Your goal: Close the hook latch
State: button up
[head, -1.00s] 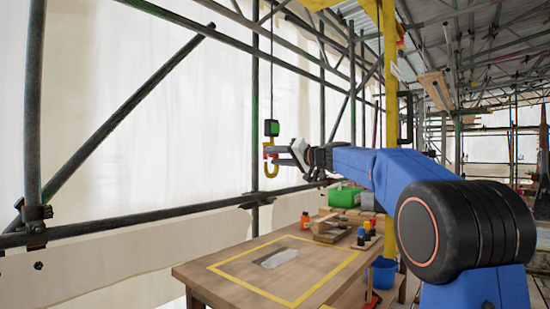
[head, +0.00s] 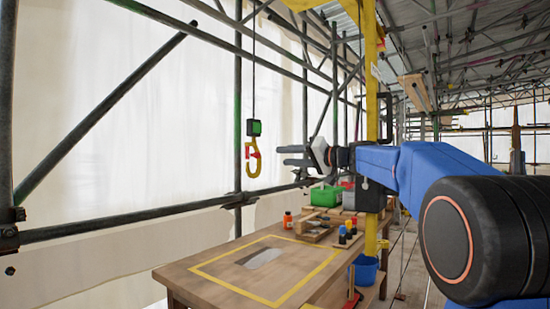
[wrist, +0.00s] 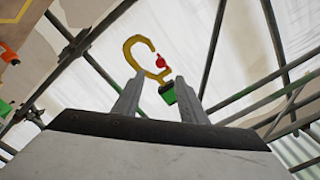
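A yellow hook (head: 254,163) hangs from a thin cable under a green and black block (head: 254,128). Its small red latch (head: 253,152) sits near the hook's mouth; whether it touches the hook tip is too small to tell. My gripper (head: 281,155) is level with the hook and to its right, with a visible gap between them. In the wrist view my gripper's two fingers (wrist: 157,82) stand apart with nothing held between them. Beyond them show the hook (wrist: 127,47), the red latch (wrist: 160,62) and the green block (wrist: 168,96), which is partly hidden by a finger.
A wooden workbench (head: 185,277) with a yellow taped outline stands below. On it are a green box (head: 324,194), an orange bottle (head: 287,220) and small coloured items. Scaffold tubes (head: 238,110) run behind the hook. A yellow post (head: 372,100) stands right.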

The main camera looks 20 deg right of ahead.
jog(key=shift+v, duration=1.9)
jog(key=s+a+f+g+h, duration=0.25)
jog(key=s+a+f, duration=0.35)
jog(key=s+f, duration=0.6)
jog(key=s+a+f+g+h, duration=0.2)
jog(key=s+a+f+g, duration=0.2)
jog(key=s+a+f, duration=0.55)
jog(key=s+d+f+g+h, duration=0.1)
jog(key=s+d+f+h, duration=0.2)
jog(key=s+f, duration=0.8)
jog(key=s+d+f+n+g+h, duration=0.1)
jog(key=s+d+f, duration=0.4)
jog(key=s+f, duration=0.6)
notch_tip(320, 180, down, 5)
jog(key=shift+r+n+g+h, duration=0.25)
jog(key=shift+g+h, duration=0.4)
jog(key=shift+h, duration=0.4)
